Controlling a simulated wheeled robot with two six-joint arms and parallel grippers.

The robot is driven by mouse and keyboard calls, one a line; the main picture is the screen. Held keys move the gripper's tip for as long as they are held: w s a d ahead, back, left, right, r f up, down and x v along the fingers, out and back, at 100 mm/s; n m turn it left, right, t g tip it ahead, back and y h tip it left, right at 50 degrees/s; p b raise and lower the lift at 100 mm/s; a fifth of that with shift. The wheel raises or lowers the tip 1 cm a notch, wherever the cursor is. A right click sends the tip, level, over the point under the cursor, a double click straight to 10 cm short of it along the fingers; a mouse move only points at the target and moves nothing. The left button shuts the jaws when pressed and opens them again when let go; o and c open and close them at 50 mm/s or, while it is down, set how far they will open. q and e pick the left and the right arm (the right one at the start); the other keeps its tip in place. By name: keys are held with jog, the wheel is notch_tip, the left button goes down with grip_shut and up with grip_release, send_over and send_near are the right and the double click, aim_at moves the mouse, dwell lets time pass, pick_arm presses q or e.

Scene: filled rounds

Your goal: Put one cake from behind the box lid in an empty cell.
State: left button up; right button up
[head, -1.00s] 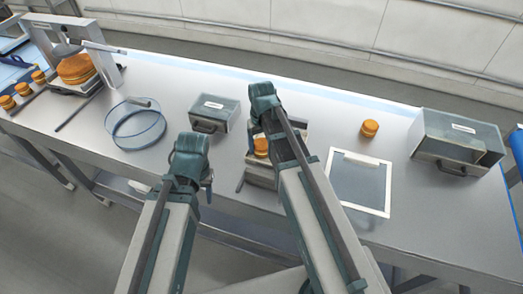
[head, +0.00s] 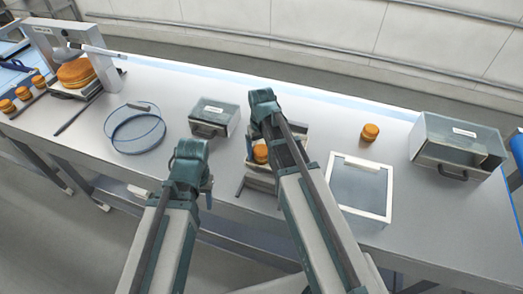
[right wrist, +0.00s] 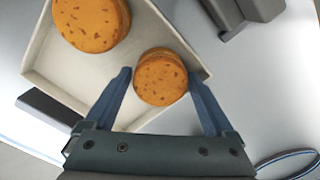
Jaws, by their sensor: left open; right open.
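A round orange-brown cake (head: 370,132) stands alone on the table behind a clear, white-framed panel (head: 345,205) that looks like the box lid. A shallow pale tray (head: 287,133) stands left of the panel, partly hidden by my right arm. In the right wrist view, the tray (right wrist: 55,70) holds two cakes, one at its upper left (right wrist: 90,20) and one near its corner (right wrist: 160,80). My right gripper (right wrist: 163,85) is open, with the corner cake showing between its fingers; contact cannot be told. My left gripper (head: 205,190) is open at the table's front, its fingertips mostly hidden.
A small clear-topped box (head: 214,118) is left of the tray, and a larger one (head: 455,150) is at right. A round blue-rimmed dish (head: 135,128) is left. A press-like stand (head: 105,65) with a big cake and several small cakes are far left. Table is clear around the lone cake.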

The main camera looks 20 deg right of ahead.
aim_at(262, 149)
notch_tip(262, 149, up, 12)
jog(key=p, duration=1.2)
jog(key=s+a+n+h, duration=0.1)
jog(key=s+a+n, duration=0.1)
jog(key=s+a, duration=0.8)
jog(key=s, duration=0.4)
jog(key=shift+s+a, duration=0.25)
jog(key=shift+s, duration=0.05)
